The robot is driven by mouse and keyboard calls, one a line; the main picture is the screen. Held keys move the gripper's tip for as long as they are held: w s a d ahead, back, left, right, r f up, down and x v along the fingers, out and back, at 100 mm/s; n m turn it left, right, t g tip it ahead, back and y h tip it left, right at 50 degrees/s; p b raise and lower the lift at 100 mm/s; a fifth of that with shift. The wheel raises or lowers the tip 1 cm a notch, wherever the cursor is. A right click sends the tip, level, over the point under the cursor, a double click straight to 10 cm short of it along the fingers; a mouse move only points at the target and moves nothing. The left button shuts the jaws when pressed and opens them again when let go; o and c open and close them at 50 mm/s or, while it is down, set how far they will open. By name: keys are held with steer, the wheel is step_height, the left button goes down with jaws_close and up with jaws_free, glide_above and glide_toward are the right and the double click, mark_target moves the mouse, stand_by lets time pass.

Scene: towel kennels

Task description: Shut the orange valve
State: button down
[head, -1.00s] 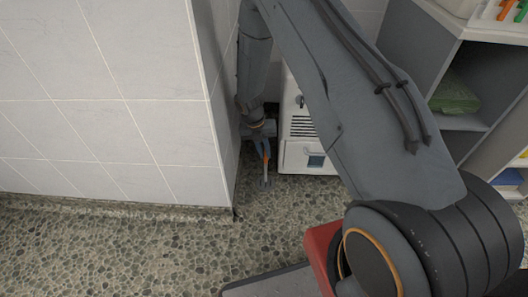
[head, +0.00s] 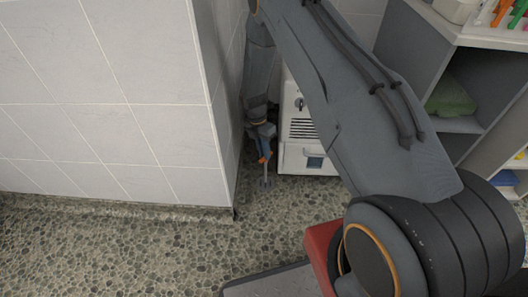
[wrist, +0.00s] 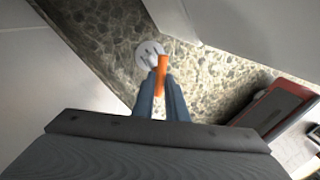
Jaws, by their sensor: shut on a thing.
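The orange valve shows in the wrist view as an orange lever (wrist: 162,68) beside a pale round plate (wrist: 147,54) low over the pebbled floor. My gripper (wrist: 161,88) is shut on the orange lever, with its two blue-grey fingers on either side of it. In the head view my gripper (head: 263,146) is low in the gap by the tiled wall's corner. A bit of orange (head: 265,158) shows at its fingers, above a thin grey post (head: 266,178). My fingers hide part of the lever.
A tiled wall block (head: 110,100) stands close on the left. A white cabinet (head: 310,155) with a vent is just right of my gripper. A grey shelf unit (head: 440,70) stands farther right. The pebbled floor (head: 190,255) in front is clear.

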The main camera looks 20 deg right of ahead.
steer(key=shift+w+m, duration=0.1)
steer(key=shift+m, duration=1)
steer(key=c, duration=1.8)
jaws_free()
steer(key=shift+o, duration=0.2)
step_height(320, 180, up, 8)
steer(key=w+p, duration=0.1)
steer(key=p, duration=0.1)
steer(key=shift+w+a+f, duration=0.15)
steer(key=shift+w+a, duration=0.1)
